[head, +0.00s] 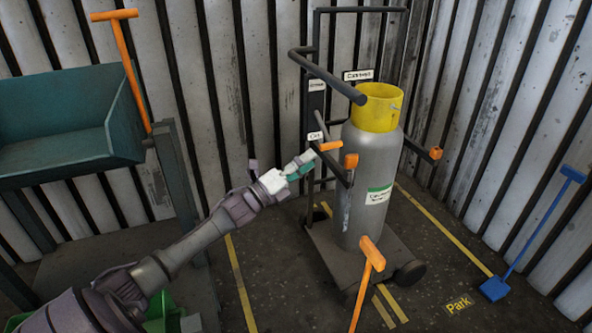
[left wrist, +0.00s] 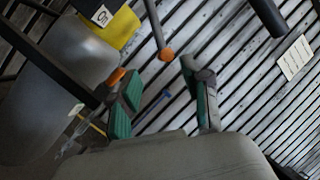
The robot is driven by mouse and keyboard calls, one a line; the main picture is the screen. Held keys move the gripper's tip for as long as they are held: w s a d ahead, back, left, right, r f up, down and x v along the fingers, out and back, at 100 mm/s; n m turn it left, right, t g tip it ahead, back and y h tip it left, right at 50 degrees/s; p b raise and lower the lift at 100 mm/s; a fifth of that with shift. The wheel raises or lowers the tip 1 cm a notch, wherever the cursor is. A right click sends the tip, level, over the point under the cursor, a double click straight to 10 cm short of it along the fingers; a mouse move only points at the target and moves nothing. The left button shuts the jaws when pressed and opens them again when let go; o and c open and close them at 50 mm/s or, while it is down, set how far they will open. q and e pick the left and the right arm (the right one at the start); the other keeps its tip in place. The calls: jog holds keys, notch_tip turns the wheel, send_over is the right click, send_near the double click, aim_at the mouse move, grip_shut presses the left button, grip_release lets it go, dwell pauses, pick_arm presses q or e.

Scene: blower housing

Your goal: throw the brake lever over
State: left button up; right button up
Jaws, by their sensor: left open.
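A short lever with an orange grip (head: 330,146) sticks out from the dark labelled plate on the gas-bottle trolley; I take it to be the brake lever. My left gripper (head: 299,167) is just left of and below that grip in the head view, open and apart from it. In the left wrist view its two green-padded fingers (left wrist: 165,102) are spread with nothing between them. An orange end (left wrist: 113,77) shows beyond the left finger there; I cannot tell which bar it belongs to. My right gripper is not in view.
The trolley (head: 325,250) carries a grey gas bottle (head: 362,200) with a yellow collar (head: 378,107). Other orange-ended bars (head: 351,160) stick out close by. A tall orange-topped handle (head: 370,255) stands in front. A teal bin (head: 60,120) is at the left.

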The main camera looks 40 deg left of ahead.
pick_arm(q)
jog(key=shift+v, duration=1.8)
